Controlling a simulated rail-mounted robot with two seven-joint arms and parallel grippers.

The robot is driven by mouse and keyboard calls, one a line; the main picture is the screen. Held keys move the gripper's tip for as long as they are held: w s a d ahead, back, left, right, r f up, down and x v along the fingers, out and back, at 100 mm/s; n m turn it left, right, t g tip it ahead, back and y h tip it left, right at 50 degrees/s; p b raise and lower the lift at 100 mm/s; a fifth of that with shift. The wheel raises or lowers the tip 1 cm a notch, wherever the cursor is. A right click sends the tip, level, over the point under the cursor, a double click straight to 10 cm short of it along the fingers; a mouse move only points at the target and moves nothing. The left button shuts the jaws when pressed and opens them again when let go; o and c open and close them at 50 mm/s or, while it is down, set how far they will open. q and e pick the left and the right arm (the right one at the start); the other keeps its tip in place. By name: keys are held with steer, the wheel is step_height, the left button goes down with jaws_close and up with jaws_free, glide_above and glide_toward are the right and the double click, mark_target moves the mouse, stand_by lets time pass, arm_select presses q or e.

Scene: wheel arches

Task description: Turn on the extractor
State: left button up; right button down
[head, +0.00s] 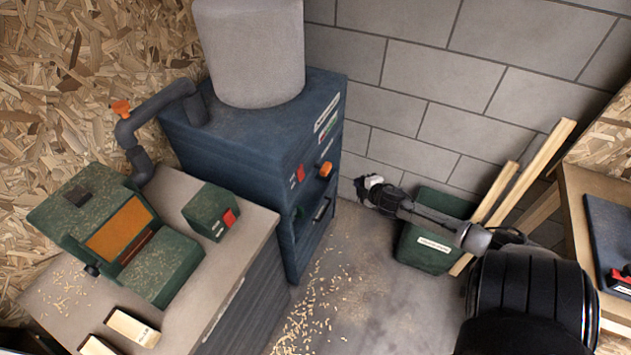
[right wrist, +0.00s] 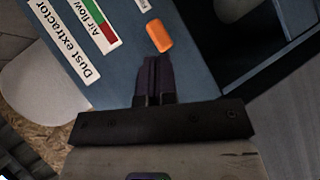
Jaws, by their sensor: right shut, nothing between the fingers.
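The dust extractor (head: 240,135) is a dark blue cabinet with a pale grey bag (head: 250,55) on top. Its front carries a red control (head: 300,173) and an orange one (head: 326,169). My right gripper (head: 361,188) is shut and empty, to the right of the cabinet front in the head view. In the right wrist view the closed fingers (right wrist: 153,62) point at the orange control (right wrist: 159,36), with a small gap showing in the picture. Whether they touch it I cannot tell. An "Air flow" strip (right wrist: 98,20) is green and red. My left gripper is out of view.
A bench with a green machine (head: 150,250) and a small green box with a red switch (head: 212,211) stands left. A grey-green bin (head: 425,245) with timber strips (head: 525,180) stands behind my right arm. Shavings (head: 310,310) lie on the floor.

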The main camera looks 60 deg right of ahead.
steer(key=w+a+r+n+t+y, duration=0.1)
steer(key=a+r+n+t+y, duration=0.2)
steer(key=a+n+t+y, duration=0.2)
steer(key=a+n+y, duration=0.2)
steer(key=n, duration=0.2)
steer(key=shift+w+t+y, duration=0.2)
steer(key=shift+t+y, duration=0.1)
steer(key=shift+y, duration=0.1)
steer(key=b, duration=0.2)
glide_toward(301, 173)
steer(key=w+f, duration=0.3)
steer(key=w, duration=0.2)
steer(key=shift+w+f, duration=0.2)
steer(key=shift+w, duration=0.9)
